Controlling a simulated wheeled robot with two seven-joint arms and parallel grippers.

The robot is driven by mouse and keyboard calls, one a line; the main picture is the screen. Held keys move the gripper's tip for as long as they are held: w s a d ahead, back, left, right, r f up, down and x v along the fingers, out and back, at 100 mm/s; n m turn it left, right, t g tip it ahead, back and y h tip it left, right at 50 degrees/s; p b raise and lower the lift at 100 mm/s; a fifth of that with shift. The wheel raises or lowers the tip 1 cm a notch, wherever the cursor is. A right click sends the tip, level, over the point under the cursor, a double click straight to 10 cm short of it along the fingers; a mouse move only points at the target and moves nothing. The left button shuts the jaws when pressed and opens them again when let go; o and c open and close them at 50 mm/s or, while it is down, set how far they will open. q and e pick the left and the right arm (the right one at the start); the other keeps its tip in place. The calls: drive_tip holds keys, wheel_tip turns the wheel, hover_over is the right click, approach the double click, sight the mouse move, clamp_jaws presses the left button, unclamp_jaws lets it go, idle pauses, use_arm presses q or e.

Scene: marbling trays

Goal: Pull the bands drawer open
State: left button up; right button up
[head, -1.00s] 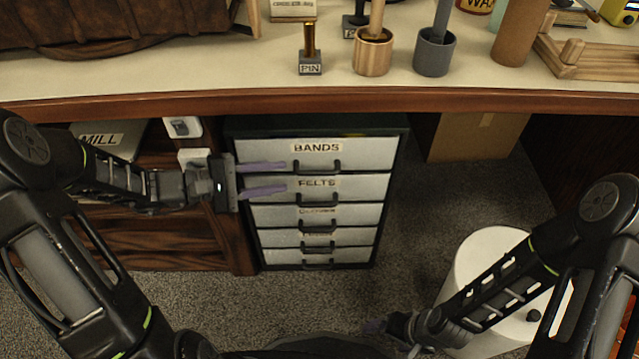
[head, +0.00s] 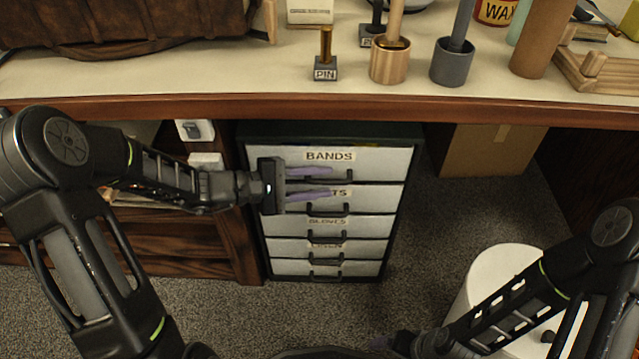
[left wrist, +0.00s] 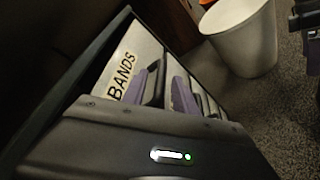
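The bands drawer (head: 385,161) is the top drawer of a dark green cabinet, with a pale front and a "BANDS" label; the label also shows in the left wrist view (left wrist: 121,77). A thin yellowish strip shows above its front edge, so it may be slightly ajar. Its dark handle (head: 349,175) is partly hidden by my left gripper (head: 331,181). This gripper's purple fingers are apart, one higher and one lower. In the left wrist view the dark handle (left wrist: 155,85) shows between the fingers; I cannot tell whether they touch it. My right gripper (head: 385,342) is low, away from the cabinet.
Labelled drawers, including gloves (head: 375,227), lie below. The tabletop edge (head: 480,107) overhangs the cabinet. A white bin (head: 490,275) stands on the right near my right arm. A cardboard box (head: 490,150) is behind. Carpet in front of the cabinet is clear.

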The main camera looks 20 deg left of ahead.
use_arm(q)
drive_tip(key=shift+c, duration=0.5)
clamp_jaws()
idle(1.0)
